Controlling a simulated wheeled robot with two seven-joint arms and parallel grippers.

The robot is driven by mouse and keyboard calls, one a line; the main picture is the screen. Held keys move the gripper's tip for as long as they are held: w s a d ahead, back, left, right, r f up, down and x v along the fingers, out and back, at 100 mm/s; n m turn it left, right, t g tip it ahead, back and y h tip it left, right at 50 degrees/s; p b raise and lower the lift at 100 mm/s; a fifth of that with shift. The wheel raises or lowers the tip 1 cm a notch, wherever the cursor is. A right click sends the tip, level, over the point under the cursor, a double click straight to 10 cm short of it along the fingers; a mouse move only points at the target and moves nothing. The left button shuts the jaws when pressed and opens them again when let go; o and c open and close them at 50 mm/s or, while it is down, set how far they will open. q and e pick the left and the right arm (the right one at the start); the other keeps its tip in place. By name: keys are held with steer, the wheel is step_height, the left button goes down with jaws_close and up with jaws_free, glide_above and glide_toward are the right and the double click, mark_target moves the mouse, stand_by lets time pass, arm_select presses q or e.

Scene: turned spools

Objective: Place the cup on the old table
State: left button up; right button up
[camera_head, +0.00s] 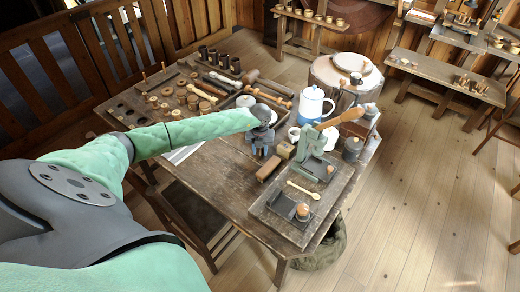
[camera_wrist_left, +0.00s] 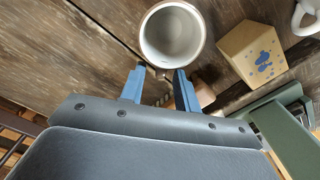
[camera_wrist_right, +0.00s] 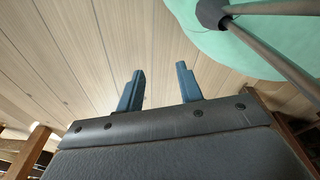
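A white cup (camera_wrist_left: 172,36) stands on the worn dark wooden table (camera_wrist_left: 70,45), seen from above with its empty inside showing. My left gripper (camera_wrist_left: 158,72) is open just beside the cup. Its two fingertips are apart and point toward the cup's near side, with a small part, perhaps the handle, between them. In the head view my left gripper (camera_head: 263,140) is low over the middle of the table (camera_head: 225,185) and the cup is largely hidden by it. My right gripper (camera_wrist_right: 160,80) is open and empty, away from the table and over the floor.
A wooden block with a blue print (camera_wrist_left: 253,54) is right of the cup. Turned spools fill the left. The table's front left is fairly clear.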

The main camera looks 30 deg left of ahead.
mark_target(260, 151)
arm_select(q)
steer(key=shift+r, duration=0.1)
arm_select(e)
steer(key=shift+r, duration=0.1)
